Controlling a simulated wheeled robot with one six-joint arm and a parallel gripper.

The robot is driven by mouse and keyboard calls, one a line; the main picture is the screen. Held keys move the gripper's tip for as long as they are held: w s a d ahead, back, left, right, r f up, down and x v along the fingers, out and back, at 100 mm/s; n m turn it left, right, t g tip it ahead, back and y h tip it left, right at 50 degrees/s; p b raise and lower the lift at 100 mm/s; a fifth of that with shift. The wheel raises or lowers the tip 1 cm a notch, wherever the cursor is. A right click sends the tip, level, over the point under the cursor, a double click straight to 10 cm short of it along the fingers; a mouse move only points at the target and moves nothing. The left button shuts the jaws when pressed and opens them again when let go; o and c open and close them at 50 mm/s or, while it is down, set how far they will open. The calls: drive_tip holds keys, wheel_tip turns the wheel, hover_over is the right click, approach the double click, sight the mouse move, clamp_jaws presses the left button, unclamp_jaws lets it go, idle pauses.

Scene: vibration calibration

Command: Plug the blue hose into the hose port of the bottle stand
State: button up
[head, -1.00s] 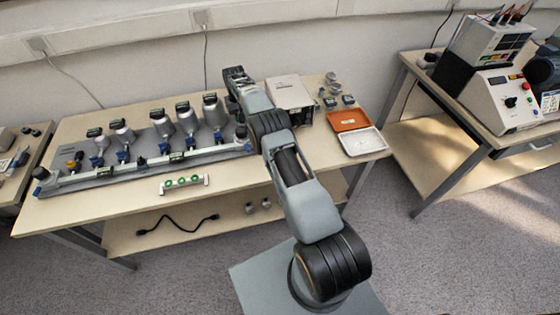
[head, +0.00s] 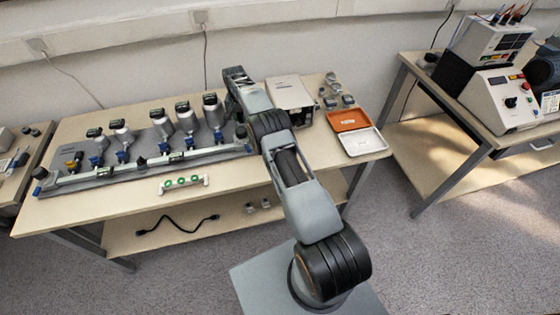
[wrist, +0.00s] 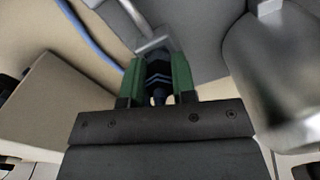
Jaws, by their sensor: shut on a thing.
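In the wrist view my gripper (wrist: 160,78) has green fingers shut on a dark hose end with blue chevron marks (wrist: 158,88). A thin blue hose (wrist: 90,38) runs across the upper left of that view. A grey block (wrist: 150,46) lies right at the fingertips; I cannot tell whether the hose end touches it or enters a port. A metal bottle (wrist: 280,75) fills the right side. In the head view the bottle stand (head: 110,178) is a grey base with several metal bottles, and my arm reaches to its right end, hiding the fingertips and hose end.
A white box (head: 291,95) stands right of my arm. An orange tray (head: 348,121) and a white tray (head: 362,142) lie at the table's right end. A small rack with green vials (head: 184,184) is at the front edge. A black cable (head: 178,226) lies on the lower shelf.

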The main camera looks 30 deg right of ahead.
sight(240, 114)
drive_tip(key=shift+m, duration=1.1)
drive_tip(key=o, duration=1)
drive_tip(key=shift+r, duration=0.15)
drive_tip(key=shift+r+p, duration=1.65)
drive_tip(key=shift+r, duration=0.7)
